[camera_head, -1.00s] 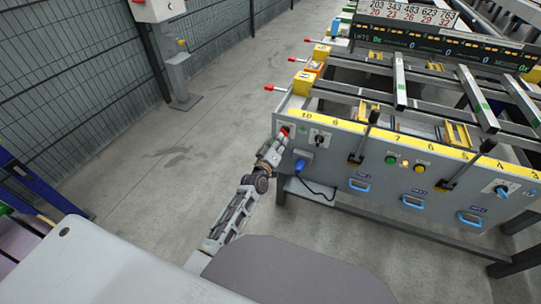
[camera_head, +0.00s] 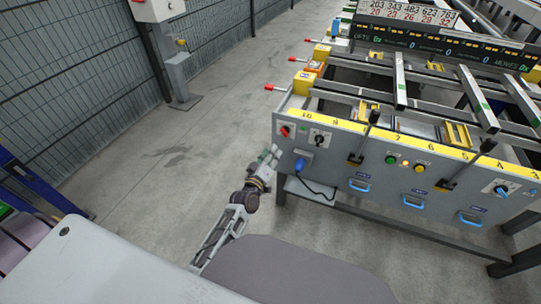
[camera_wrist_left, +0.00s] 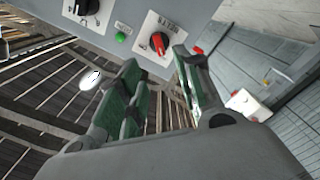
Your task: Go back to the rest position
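My left gripper (camera_head: 271,158) is in front of the left end of the grey control panel (camera_head: 340,150), apart from it, with nothing in it. In the left wrist view its two green-padded fingers (camera_wrist_left: 160,85) stand apart with a gap between them. The red rotary switch (camera_head: 285,131) is on the panel just above and right of the gripper; it also shows in the left wrist view (camera_wrist_left: 159,43) beyond the fingertips. My right gripper is in neither view.
A black switch (camera_head: 320,139), a blue plug (camera_head: 299,165) with a hanging cable, lit buttons (camera_head: 391,160) and blue handles (camera_head: 360,185) line the panel. A mesh fence (camera_head: 90,70) and a grey post (camera_head: 178,75) stand at left. The floor between is clear.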

